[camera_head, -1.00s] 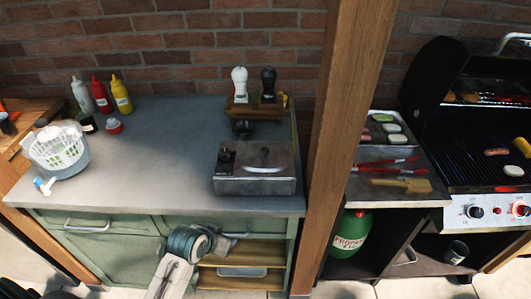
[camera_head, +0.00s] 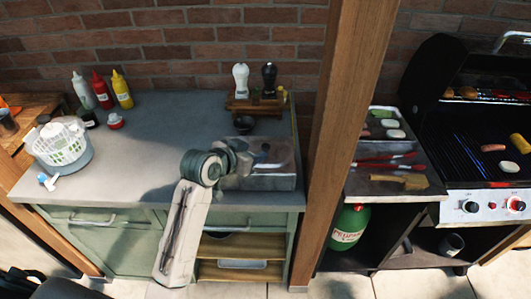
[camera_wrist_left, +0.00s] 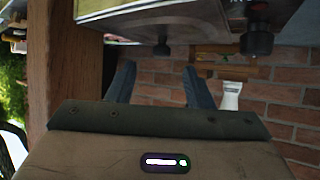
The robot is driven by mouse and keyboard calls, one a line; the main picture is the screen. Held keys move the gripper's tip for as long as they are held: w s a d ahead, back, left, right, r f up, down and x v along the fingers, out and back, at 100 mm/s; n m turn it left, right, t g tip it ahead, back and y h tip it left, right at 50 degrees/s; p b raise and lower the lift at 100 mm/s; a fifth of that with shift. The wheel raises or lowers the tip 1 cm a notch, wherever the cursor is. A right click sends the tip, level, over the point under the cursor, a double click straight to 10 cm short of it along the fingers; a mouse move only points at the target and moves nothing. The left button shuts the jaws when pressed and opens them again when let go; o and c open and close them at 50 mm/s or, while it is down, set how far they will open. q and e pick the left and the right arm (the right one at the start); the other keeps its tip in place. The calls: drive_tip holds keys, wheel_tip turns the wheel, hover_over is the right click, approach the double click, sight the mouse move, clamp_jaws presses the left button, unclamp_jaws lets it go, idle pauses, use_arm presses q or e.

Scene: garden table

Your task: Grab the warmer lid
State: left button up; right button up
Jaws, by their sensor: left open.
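The grey metal warmer (camera_head: 262,184) stands on the green cabinet's counter, near its right end. Its lid (camera_head: 282,152) lies flat on top, and part of its dark handle (camera_head: 266,148) shows. My left gripper (camera_head: 244,163) is over the left part of the warmer and hides its knobs and some of the lid. In the left wrist view, which is upside down, the gripper (camera_wrist_left: 158,82) has its two blue fingers spread with nothing between them. The warmer (camera_wrist_left: 115,10) is at the top there, with a dark knob-like part beyond the fingers. My right gripper is not in view.
A wooden post (camera_head: 345,120) rises just right of the warmer. Behind it are a dark bowl (camera_head: 244,125) and a wooden rack with a white mill (camera_head: 240,78) and a black mill (camera_head: 269,78).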

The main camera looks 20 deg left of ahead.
sight(264, 147)
use_arm(q)
drive_tip(key=x, duration=0.2)
drive_tip(key=shift+w+d, duration=0.15)
drive_tip(key=shift+w, duration=0.1)
drive_tip(key=shift+w+d+f+p, duration=0.1)
drive_tip(key=shift+w+f+p, duration=0.2)
drive_tip(key=shift+w+p, duration=0.4)
drive_tip(key=shift+w, duration=0.05)
drive_tip(key=p+x, duration=0.1)
drive_tip(key=x, duration=0.2)
drive_tip(key=shift+w+f+p, duration=0.15)
drive_tip(key=shift+p, duration=0.15)
drive_tip(key=shift+w+d+f, duration=0.1)
drive_tip(key=shift+w+f, duration=0.2)
drive_tip(key=shift+w, duration=0.1)
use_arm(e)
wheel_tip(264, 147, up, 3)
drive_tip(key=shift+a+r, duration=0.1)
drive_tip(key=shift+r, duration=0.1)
use_arm(q)
clamp_jaws()
